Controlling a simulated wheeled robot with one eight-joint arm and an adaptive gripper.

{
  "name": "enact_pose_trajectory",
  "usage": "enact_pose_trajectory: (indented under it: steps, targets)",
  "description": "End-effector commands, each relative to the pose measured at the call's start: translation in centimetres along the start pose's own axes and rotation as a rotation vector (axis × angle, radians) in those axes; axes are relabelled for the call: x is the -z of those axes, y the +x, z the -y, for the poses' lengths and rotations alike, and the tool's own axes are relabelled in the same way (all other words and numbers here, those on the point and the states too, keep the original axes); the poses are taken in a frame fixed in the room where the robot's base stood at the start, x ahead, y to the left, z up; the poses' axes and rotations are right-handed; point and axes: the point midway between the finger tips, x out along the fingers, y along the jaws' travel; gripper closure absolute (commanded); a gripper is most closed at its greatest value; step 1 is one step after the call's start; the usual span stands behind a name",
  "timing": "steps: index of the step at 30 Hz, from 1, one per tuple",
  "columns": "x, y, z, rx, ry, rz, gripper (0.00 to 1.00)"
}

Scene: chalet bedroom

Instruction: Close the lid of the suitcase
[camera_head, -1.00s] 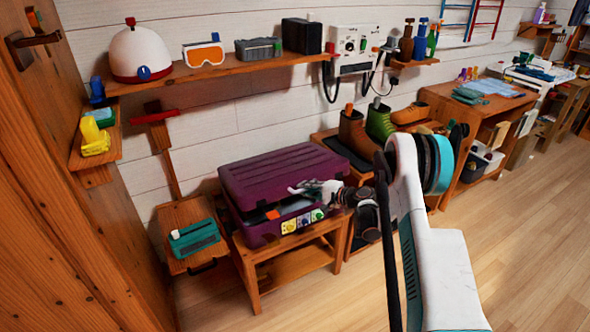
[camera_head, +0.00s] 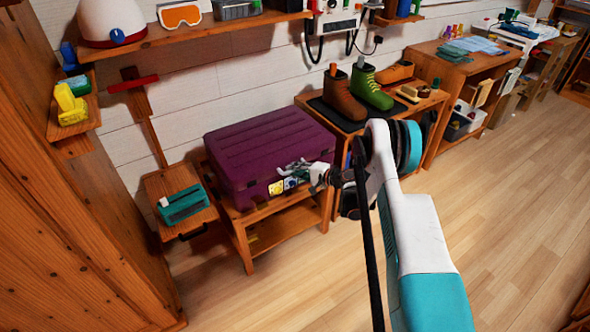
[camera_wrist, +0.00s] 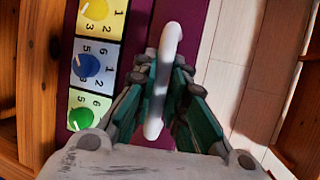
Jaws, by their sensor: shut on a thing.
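The purple suitcase (camera_head: 262,150) sits on a low wooden stand (camera_head: 240,222) against the wall. Its lid (camera_head: 265,135) lies down over the base in the head view, with no clear gap along the front; whether it is fully seated I cannot tell. My gripper (camera_head: 292,169) is at the suitcase's front side. In the wrist view my gripper (camera_wrist: 166,75) is shut on a white handle (camera_wrist: 165,80) beside the numbered dials (camera_wrist: 88,64), which are yellow, blue and green. The handle's attachment to the suitcase is partly hidden by the fingers.
A bench with boots (camera_head: 345,95) is to the right. A shelf (camera_head: 200,30) runs above. Open wooden floor (camera_head: 500,220) lies at the front right.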

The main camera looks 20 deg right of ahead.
Motion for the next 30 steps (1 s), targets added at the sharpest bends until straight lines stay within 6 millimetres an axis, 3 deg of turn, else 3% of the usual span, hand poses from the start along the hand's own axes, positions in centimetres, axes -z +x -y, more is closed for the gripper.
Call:
enact_pose_trajectory:
  steps: [1,2,3,18,23,30]
  targets:
    - [0.0,0.1,-0.5,-0.008,-0.004,0.0,1.0]
    - [0.0,0.1,-0.5,-0.008,-0.004,0.0,0.85]
    - [0.0,0.1,-0.6,-0.009,-0.005,0.0,0.79]
    - [0.1,-0.4,-0.3,-0.005,-0.003,-0.002,0.79]
    - [0.1,-2.6,-0.2,-0.005,-0.002,-0.003,0.79]
    - [0.0,-7.6,-0.2,-0.004,-0.002,-0.003,0.79]
